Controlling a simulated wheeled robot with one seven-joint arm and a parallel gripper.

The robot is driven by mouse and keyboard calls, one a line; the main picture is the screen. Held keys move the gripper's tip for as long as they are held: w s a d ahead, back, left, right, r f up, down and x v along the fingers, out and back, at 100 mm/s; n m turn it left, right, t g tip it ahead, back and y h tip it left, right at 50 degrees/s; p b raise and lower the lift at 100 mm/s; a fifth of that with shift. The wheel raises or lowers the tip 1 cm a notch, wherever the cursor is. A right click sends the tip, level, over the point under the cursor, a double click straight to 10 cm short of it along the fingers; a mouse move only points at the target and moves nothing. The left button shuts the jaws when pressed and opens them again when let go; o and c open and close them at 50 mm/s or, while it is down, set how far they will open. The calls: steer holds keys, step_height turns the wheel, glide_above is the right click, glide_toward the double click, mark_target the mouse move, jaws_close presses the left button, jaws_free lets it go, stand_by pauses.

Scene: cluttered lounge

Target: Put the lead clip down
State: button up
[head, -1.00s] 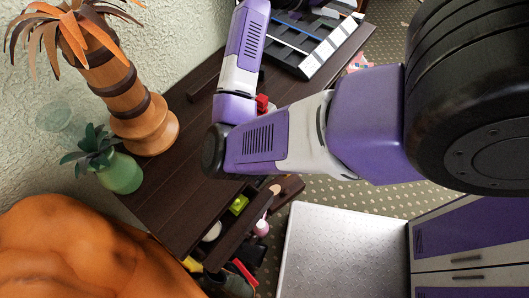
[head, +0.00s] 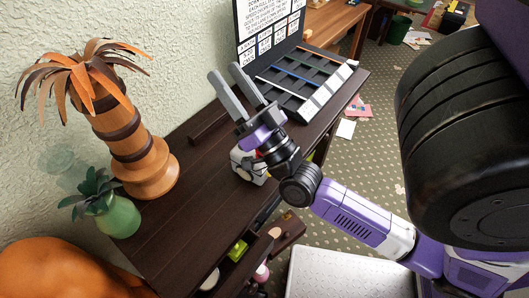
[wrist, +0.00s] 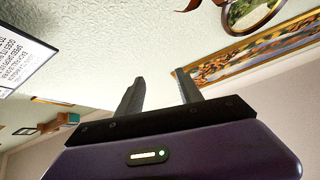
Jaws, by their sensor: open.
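I cannot make out the lead clip for certain in either view. My gripper (head: 224,71) is raised above the dark wooden cabinet top, its two grey fingers apart and pointing up. Nothing shows between the fingers; they also look empty in the wrist view (wrist: 160,77), against the wall and ceiling. A small white and dark object with a bit of red (head: 243,166) shows beside my wrist, low over the cabinet top. My wrist partly hides it, and I cannot tell what it is.
A black compartment tray (head: 315,72) with a label board (head: 270,28) stands at the cabinet's far end. A palm-shaped wooden ornament (head: 148,178) and a green plant pot (head: 120,217) stand left. Open drawers (head: 238,270) jut out in front. The middle of the cabinet top (head: 200,190) is clear.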

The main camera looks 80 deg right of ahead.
steer(key=s+a+f+n+g+y, duration=0.3)
steer(key=s+a+f+n+y, duration=0.2)
steer(key=a+f, duration=0.4)
steer(key=s+a+f+n+g+y, duration=0.4)
steer(key=a+f+y, duration=0.4)
steer(key=a, duration=0.6)
steer(key=shift+s+f+n+y, duration=0.3)
steer(key=shift+s+f+n, duration=0.3)
steer(key=shift+s, duration=0.55)
